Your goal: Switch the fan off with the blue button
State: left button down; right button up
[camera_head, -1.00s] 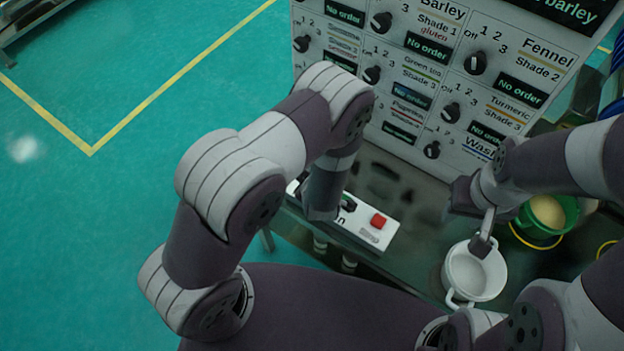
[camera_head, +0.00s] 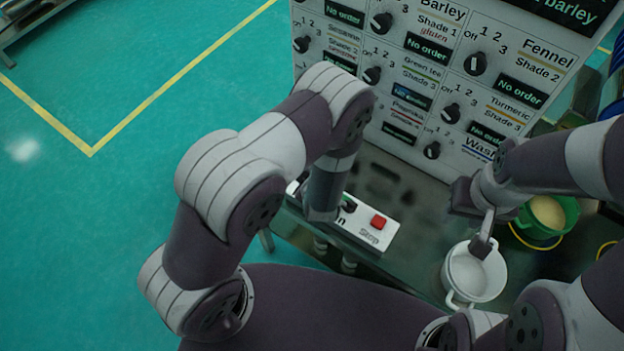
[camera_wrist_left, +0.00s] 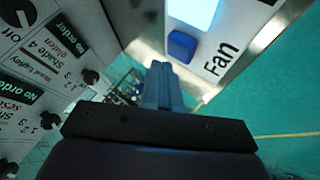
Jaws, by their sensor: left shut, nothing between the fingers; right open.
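The blue button (camera_wrist_left: 182,46) shows in the left wrist view on a pale panel, beside the word "Fan" (camera_wrist_left: 221,60) and a bright lit patch. My left gripper (camera_wrist_left: 162,75) is shut and empty, its fingertips just below and left of the button in that view, seemingly apart from it. In the head view, my left arm hides the blue button and the left gripper's fingertips. The white control box (camera_head: 385,235) with a red Stop button (camera_head: 378,222) shows beside that arm. My right gripper (camera_head: 481,228) is open at the rim of a white pot (camera_head: 476,278).
A large panel (camera_head: 450,72) with several black knobs and order displays stands behind the metal table (camera_head: 415,265). A green bowl (camera_head: 568,215) with pale contents is at the right.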

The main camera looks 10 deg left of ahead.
pick_arm(q)
jog(key=shift+f, duration=0.1)
dwell(0.5)
jog(key=shift+f+b, duration=0.35)
jog(key=shift+b, duration=0.05)
jog(key=shift+f+b, duration=0.45)
jog(key=shift+f, duration=0.05)
dwell(0.5)
jog(key=shift+r, duration=0.15)
jog(key=shift+r+p, duration=0.8)
jog(key=shift+r, duration=0.1)
notch_tip(320, 180, up, 5)
jog(key=p, duration=0.4)
